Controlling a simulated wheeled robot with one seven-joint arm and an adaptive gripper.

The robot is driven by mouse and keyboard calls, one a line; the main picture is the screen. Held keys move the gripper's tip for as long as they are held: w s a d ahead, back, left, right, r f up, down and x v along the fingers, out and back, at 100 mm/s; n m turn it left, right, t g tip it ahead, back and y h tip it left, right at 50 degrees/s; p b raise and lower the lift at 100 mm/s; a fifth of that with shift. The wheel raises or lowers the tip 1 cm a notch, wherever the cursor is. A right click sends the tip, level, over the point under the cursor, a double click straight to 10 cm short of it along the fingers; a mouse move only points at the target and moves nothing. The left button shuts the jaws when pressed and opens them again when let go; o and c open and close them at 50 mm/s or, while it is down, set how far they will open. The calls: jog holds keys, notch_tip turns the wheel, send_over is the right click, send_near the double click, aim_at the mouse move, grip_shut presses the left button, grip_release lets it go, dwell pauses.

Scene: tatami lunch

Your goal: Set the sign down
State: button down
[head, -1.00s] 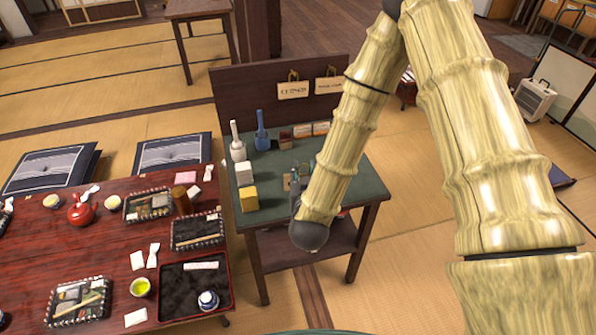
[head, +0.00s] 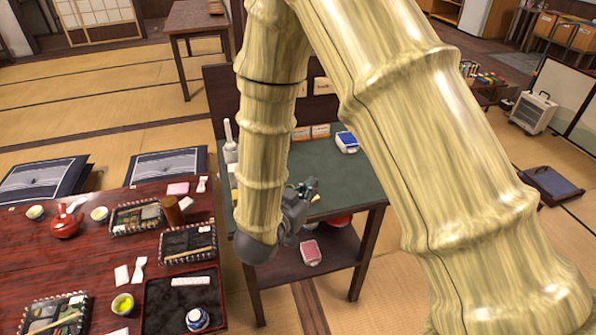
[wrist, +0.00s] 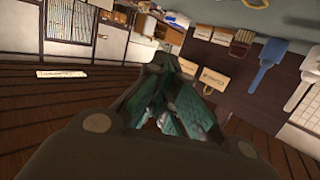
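Two small tan signs with rope loops hang on the dark back board of the green-topped stand. In the head view one (head: 322,86) shows right of my arm, and only the edge of the other (head: 301,89) shows beside the arm. The wrist view shows both, one (wrist: 213,78) clear and one (wrist: 184,66) just past my fingers. A long white plate with writing (head: 190,281) lies on the black tray. My gripper (head: 312,190) is over the stand's front edge. I see no sign in its teal-padded fingers (wrist: 168,68), whose gap is unclear.
The green stand top (head: 345,180) has free room right of my gripper; a blue-and-white box (head: 346,142) stands at its back. A lower shelf holds a pink item (head: 312,252). The red table (head: 80,270) at left is crowded with trays and cups.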

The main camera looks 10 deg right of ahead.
jog(key=shift+f, duration=0.1)
dwell(0.5)
